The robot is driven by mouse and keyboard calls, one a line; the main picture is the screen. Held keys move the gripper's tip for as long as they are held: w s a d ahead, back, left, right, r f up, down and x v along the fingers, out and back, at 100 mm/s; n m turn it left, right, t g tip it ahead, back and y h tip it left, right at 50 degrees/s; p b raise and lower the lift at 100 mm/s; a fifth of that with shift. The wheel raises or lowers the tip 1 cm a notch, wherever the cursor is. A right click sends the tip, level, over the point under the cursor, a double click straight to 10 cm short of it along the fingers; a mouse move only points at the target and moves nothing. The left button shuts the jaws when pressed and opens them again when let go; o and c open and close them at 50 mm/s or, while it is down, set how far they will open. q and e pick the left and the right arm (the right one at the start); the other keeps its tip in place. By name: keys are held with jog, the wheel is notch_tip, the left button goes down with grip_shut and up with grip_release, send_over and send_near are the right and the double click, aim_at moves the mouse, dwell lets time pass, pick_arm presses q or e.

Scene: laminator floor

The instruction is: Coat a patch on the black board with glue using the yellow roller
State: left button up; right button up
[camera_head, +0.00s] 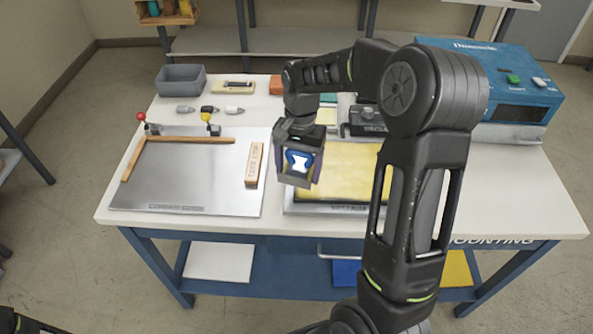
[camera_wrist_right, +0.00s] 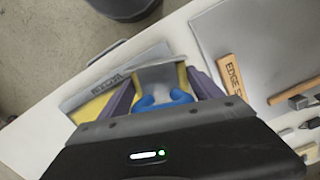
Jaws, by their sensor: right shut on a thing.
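My right gripper (camera_head: 299,181) is shut over the left part of the yellow-topped bed (camera_head: 345,165) in the head view. The roller is mostly hidden by the gripper in the head view. I cannot tell whether it touches the yellow surface. No black board can be made out; my right arm covers the right part of the bed. My left gripper is out of view.
Left on the white table lie a steel plate (camera_head: 200,180) with wooden fences and a wooden edge block (camera_head: 254,164). A grey bin (camera_head: 180,80) and small grey pieces stand behind. A black device (camera_head: 367,121) and a blue machine (camera_head: 515,85) stand at the back right.

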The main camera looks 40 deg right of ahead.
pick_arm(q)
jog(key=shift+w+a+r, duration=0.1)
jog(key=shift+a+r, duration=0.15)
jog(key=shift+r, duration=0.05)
pick_arm(e)
jog(key=shift+r, duration=1.25)
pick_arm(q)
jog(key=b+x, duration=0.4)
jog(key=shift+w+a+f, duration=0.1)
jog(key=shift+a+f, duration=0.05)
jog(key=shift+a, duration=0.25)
pick_arm(e)
jog(key=w+a+f+n, duration=0.2)
jog(key=w+a+n, duration=0.1)
jog(key=a+n, duration=0.2)
jog(key=w+a+f+n+h, duration=0.1)
jog(key=w+a+n, duration=0.3)
jog(key=a, duration=0.6)
jog(key=shift+w+a+f+n+g, duration=0.2)
jog(key=shift+f+n+g, duration=0.1)
jog(key=shift+f+n, duration=0.5)
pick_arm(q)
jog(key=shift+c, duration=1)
pick_arm(e)
jog(key=shift+s+r, duration=0.1)
